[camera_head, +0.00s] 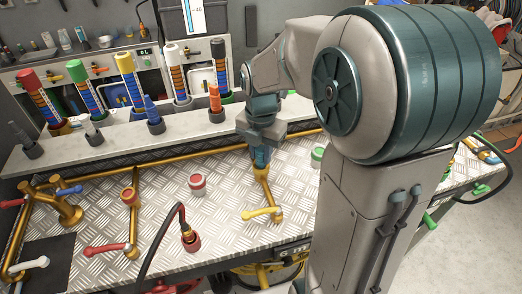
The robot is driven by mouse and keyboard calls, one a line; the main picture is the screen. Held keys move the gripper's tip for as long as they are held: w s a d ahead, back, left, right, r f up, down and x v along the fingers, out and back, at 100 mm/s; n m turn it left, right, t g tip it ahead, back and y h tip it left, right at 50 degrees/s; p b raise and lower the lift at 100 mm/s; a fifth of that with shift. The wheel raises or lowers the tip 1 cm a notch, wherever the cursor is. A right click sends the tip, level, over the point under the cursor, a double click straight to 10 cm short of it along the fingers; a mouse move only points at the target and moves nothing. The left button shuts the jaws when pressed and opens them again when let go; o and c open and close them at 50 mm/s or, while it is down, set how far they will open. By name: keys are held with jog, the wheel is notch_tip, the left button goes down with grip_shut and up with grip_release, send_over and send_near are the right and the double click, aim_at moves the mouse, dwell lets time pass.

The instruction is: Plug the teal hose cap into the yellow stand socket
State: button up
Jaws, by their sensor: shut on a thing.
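My gripper (262,150) points down at the middle of the metal table, in front of the grey shelf. It is shut on a small blue-teal piece, which I take to be the teal hose cap (261,158). The cap is at the top of a yellow pipe stand (262,184) with a yellow lever (261,213) at its foot. The gripper and cap hide the stand's socket mouth, so I cannot tell whether the cap is inside it or only above it. No hose from the cap can be made out.
Beside it are a red-topped plug (198,185), a black hose with a red end (190,238), and a green piece (317,154). Other yellow pipes with red (105,249), blue and white levers stand at the left. Upright coloured tubes (130,78) line the back shelf. My arm covers the right.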

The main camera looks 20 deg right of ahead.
aim_at(261, 150)
jog(key=o, duration=1)
jog(key=shift+f, duration=0.1)
notch_tip(261, 150, up, 12)
jog(key=shift+s+f+m+t+p, duration=0.1)
jog(key=shift+s+f+m+t, duration=0.4)
jog(key=shift+s+f+m, duration=2.7)
jog(key=shift+s+r+m+t+p, duration=0.15)
jog(key=shift+s+r+m+t, duration=0.9)
jog(key=shift+m, duration=4.8)
jog(key=shift+s+f+m+g+p, duration=0.1)
jog(key=shift+s+f+m, duration=2.15)
jog(key=shift+m, duration=2.3)
jog(key=shift+s+r, duration=0.5)
jog(key=shift+r, duration=0.05)
